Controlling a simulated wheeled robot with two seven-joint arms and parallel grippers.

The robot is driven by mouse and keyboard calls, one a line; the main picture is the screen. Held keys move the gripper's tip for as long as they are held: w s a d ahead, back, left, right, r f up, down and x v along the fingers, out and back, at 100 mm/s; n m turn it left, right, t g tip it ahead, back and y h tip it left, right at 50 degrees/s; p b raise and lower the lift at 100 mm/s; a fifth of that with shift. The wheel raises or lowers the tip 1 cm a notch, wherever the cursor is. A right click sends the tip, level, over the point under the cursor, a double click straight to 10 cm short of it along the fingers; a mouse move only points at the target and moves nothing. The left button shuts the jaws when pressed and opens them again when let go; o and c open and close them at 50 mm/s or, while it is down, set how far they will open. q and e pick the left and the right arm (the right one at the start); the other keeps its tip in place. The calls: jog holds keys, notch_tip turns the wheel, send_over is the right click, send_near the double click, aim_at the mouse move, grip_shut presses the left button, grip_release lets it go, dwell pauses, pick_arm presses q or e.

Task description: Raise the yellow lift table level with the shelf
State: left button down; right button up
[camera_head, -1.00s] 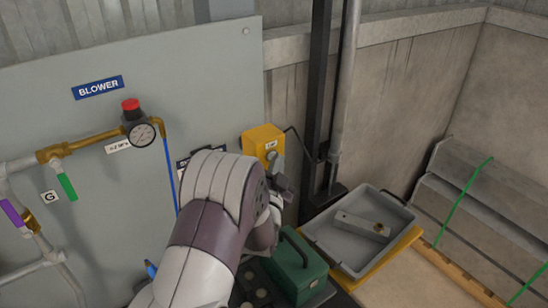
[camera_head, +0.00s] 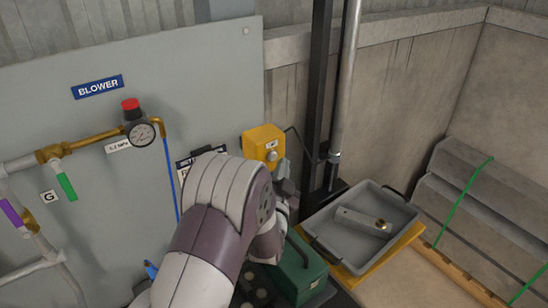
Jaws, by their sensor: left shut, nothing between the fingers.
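The yellow lift table (camera_head: 408,240) shows as a yellow edge under a grey tray (camera_head: 325,247), right of centre. A metal block with a brass fitting (camera_head: 364,221) lies in the tray. A dark surface (camera_head: 343,299), perhaps the shelf, is beside it at the bottom. A yellow control box (camera_head: 262,140) with a labelled face is on the grey panel's right edge. My left gripper (camera_head: 284,181) is shut and empty just below the box's face, partly hidden by my wrist; I cannot tell if it touches the box. My right gripper is not in view.
A green case (camera_head: 303,276) stands beside the tray. A dark post and a grey pipe (camera_head: 347,90) rise behind it. Stepped grey blocks with a green strap (camera_head: 464,200) stand at right. The panel carries brass pipework and a gauge (camera_head: 142,134).

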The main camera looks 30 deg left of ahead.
pick_arm(q)
jog(key=d, duration=0.1)
jog(key=s+d, duration=0.1)
jog(key=d, duration=0.2)
jog(key=shift+s+d, duration=0.15)
jog(key=shift+s, duration=0.25)
dwell(0.8)
jog(key=s+d+f+n+g+h, duration=0.1)
jog(key=s+d+f+g+h, duration=0.1)
jog(key=f+g+h, duration=0.3)
jog(key=s+d+f+n+g, duration=0.1)
jog(key=d+f+g, duration=0.15)
jog(key=f, duration=0.45)
jog(key=s+d+g+h, duration=0.1)
jog(key=s+d+g, duration=0.2)
jog(key=s, duration=0.4)
jog(key=s+d+r+g+h, duration=0.1)
jog(key=s+d+g, duration=0.1)
jog(key=s+g, duration=0.4)
jog(key=shift+s+d+n, duration=0.4)
jog(key=shift+s, duration=0.75)
